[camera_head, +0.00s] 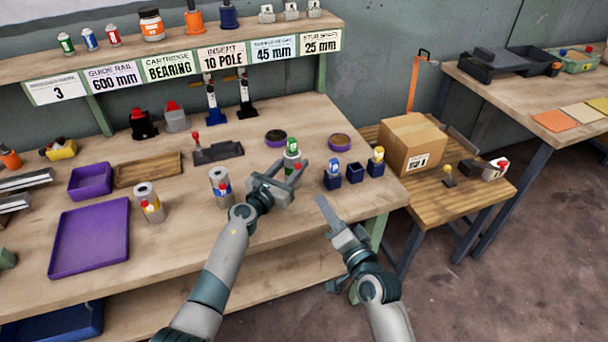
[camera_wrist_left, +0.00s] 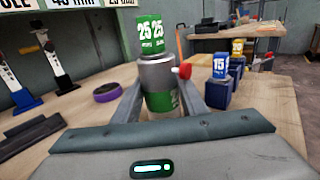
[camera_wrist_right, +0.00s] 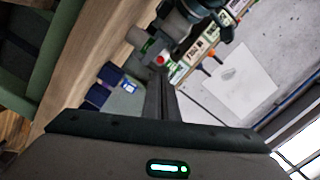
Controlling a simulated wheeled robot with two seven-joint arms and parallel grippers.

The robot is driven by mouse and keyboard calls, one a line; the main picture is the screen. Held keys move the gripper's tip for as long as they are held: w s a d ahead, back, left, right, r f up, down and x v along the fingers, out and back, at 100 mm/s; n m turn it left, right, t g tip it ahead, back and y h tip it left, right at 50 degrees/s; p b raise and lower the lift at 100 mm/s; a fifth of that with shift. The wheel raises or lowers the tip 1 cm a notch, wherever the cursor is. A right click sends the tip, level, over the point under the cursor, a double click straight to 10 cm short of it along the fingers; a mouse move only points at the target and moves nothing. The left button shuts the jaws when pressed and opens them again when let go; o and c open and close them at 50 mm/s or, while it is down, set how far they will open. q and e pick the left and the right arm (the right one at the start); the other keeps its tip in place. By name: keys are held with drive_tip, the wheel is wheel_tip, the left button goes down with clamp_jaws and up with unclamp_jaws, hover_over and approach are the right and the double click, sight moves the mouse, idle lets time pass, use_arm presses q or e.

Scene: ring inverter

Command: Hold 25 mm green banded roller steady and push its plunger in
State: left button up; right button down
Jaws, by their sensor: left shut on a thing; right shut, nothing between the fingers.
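The 25 mm green banded roller (camera_head: 291,160) stands upright near the right part of the bench. In the left wrist view the roller (camera_wrist_left: 160,80) has a grey body, a green band low down and a green cap marked 25. Its red plunger (camera_wrist_left: 182,71) sticks out from the right side; it also shows in the head view (camera_head: 298,166). My left gripper (camera_head: 291,180) is shut around the roller's body, one finger on each side.
Blue holders (camera_head: 333,180) with small blue and yellow labelled parts stand right of the roller. Two more banded rollers (camera_head: 220,187) (camera_head: 148,202) stand to the left. A cardboard box (camera_head: 412,143) sits on a lower table at right.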

sight(299, 167)
drive_tip(key=m, duration=0.2)
drive_tip(key=s+m, duration=0.1)
drive_tip(key=m, duration=0.3)
drive_tip(key=shift+s+d, duration=0.3)
drive_tip(key=shift+s, duration=0.1)
drive_tip(key=shift+w, duration=0.1)
drive_tip(key=x, duration=1.3)
drive_tip(key=shift+w+a+r, duration=0.1)
drive_tip(key=shift+w+a, duration=0.05)
drive_tip(key=shift+w, duration=0.2)
